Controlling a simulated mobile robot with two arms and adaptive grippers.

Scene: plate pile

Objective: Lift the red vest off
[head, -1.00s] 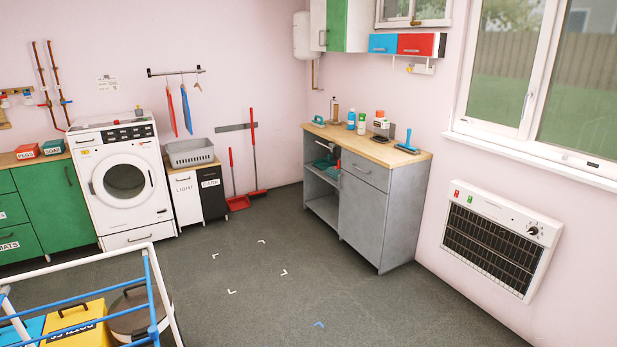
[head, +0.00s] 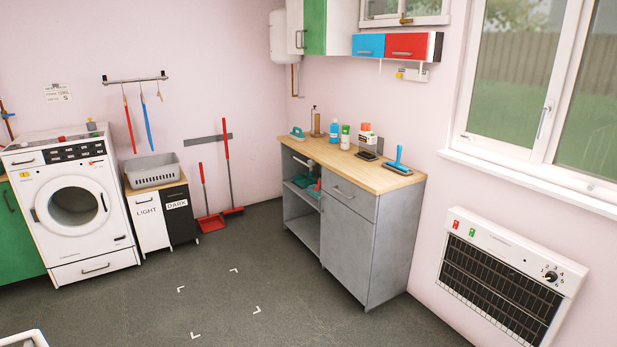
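A thin red item (head: 128,124) hangs from the wall rail (head: 135,79) at the upper left, seen almost edge-on. It may be the red vest, but its shape cannot be made out. A thin blue item (head: 147,122) hangs just to its right, apart from it. Neither of my grippers shows in the head view.
Below the rail stand a grey basket (head: 152,170) on the LIGHT and DARK cabinet (head: 150,219) and a white washing machine (head: 75,207). A red dustpan (head: 210,222) and broom (head: 228,170) stand right of them. A grey workbench (head: 345,236) is at centre right. The middle floor is open.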

